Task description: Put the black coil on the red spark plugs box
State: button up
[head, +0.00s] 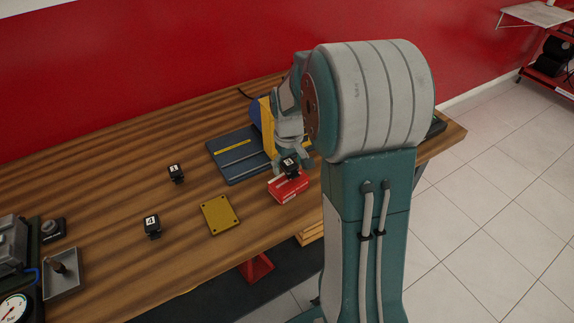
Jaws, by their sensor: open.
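The red spark plugs box (284,193) lies on the wooden bench near its front edge, left of my arm. A black coil (291,169) with a white label shows at the top of the red box and appears to rest on it. My gripper (289,159) is open, pointing down right at this coil; its fingers are partly hidden, and I cannot tell whether they touch it. Two more black coils stand on the bench to the left, one marked 3 (176,173) and one marked 4 (152,227).
A yellow plate (217,215) lies left of the red box. A dark blue tray (226,155) is behind it, beside a blue and yellow object (266,122). A metal tray (62,276) and a gauge (14,307) are at the far left. Bare bench lies between.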

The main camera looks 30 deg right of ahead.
aim_at(286, 164)
notch_tip(286, 164, up, 11)
jog(key=s+a+r+t, duration=0.2)
jog(key=s+a, duration=0.4)
jog(key=s, duration=0.3)
jog(key=s+a+r+t, duration=0.2)
jog(key=s+a+t, duration=0.1)
jog(key=s+a, duration=0.4)
jog(key=s, duration=0.3)
jog(key=shift+s+r+t, duration=0.3)
jog(key=shift+r, duration=0.05)
